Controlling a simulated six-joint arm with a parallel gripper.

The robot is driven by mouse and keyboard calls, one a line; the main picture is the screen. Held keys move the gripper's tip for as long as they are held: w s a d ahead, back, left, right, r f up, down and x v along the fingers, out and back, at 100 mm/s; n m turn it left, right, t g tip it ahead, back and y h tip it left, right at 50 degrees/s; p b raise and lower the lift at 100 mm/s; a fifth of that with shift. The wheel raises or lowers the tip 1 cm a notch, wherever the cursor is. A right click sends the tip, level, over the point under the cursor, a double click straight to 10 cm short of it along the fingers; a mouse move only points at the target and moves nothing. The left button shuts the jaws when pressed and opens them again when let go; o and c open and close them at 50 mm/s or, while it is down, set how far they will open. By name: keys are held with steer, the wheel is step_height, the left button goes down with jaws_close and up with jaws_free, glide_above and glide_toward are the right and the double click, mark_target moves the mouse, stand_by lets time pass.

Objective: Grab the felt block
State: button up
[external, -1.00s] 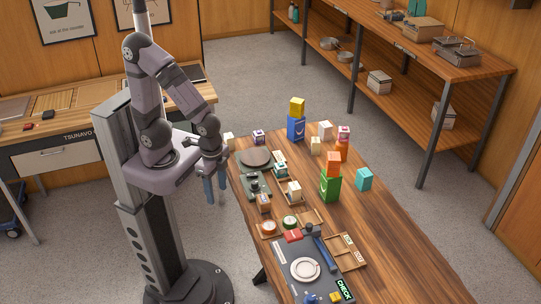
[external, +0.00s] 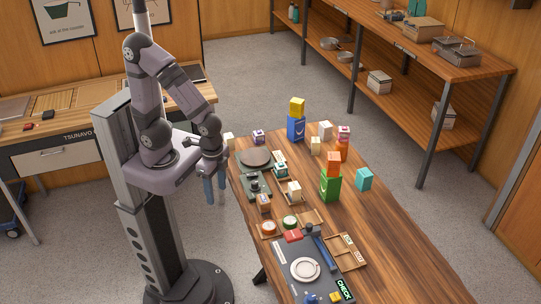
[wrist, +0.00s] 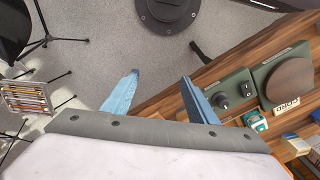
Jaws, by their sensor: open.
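My gripper (external: 215,188) hangs open and empty beside the left edge of the wooden table (external: 385,225), over the floor. In the wrist view its two blue fingers (wrist: 160,78) are apart with nothing between them. Several blocks stand on the table; I cannot tell which is felt. A yellow block (external: 297,107) sits on a blue one (external: 296,129). An orange block (external: 333,164) sits on a green one (external: 330,187). A teal block (external: 364,179) stands alone to their right. A cream block (external: 316,146) and a white block (external: 325,130) stand farther back.
A grey mat (external: 287,267) with a white ring lies in front, beside a wooden divided tray (external: 347,253). The table's right front is clear. Shelves stand behind.

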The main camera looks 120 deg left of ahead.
steer(key=shift+w+a+f+n+t+h+b, duration=0.15)
steer(key=shift+w+a+f+n+t+h, duration=0.4)
steer(key=shift+w+a+n+t+h, duration=2.65)
steer(key=shift+s+a+f+n+t+b, duration=0.15)
steer(key=shift+a+f+n, duration=0.75)
steer(key=shift+n, duration=4.75)
steer(key=shift+w+a+f+n+t+h+b, duration=0.15)
steer(key=shift+w+a+n+t+h, duration=1.95)
steer(key=shift+n, duration=2.35)
steer(key=shift+s+a+f+g+y, duration=0.1)
steer(key=shift+s+a+g+y, duration=0.4)
steer(key=shift+s, duration=0.1)
